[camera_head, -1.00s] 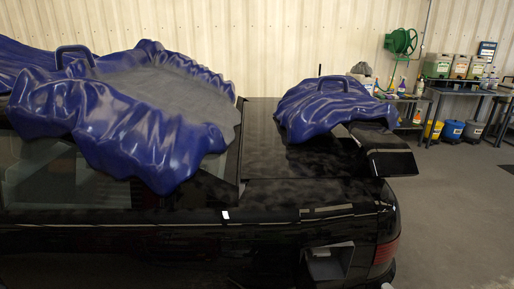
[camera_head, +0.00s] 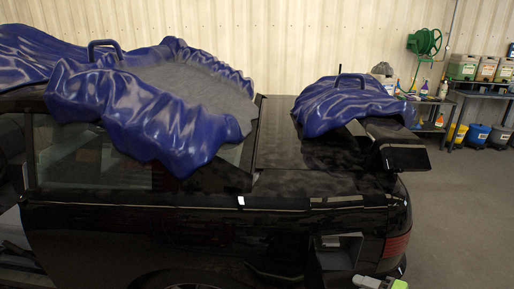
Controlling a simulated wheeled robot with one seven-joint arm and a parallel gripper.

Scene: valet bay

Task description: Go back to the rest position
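My gripper cannot be made out in the head view. A black car (camera_head: 290,218) fills the lower part of the picture, seen from its side with its rear to the right. A rumpled blue cover (camera_head: 190,147) with a grey middle lies over its roof. A second blue cover (camera_head: 343,104) lies on the rear deck by a dark spoiler (camera_head: 402,155). A small flap or recess (camera_head: 340,252) stands open on the rear side. A white and green object (camera_head: 380,283) shows at the bottom edge, mostly cut off; I cannot tell what it is.
A green hose reel (camera_head: 424,42) hangs on the ribbed wall. Dark benches at the right hold containers (camera_head: 463,68) and bottles, with yellow, blue and dark buckets (camera_head: 478,133) below. The grey floor (camera_head: 465,215) to the right of the car is clear.

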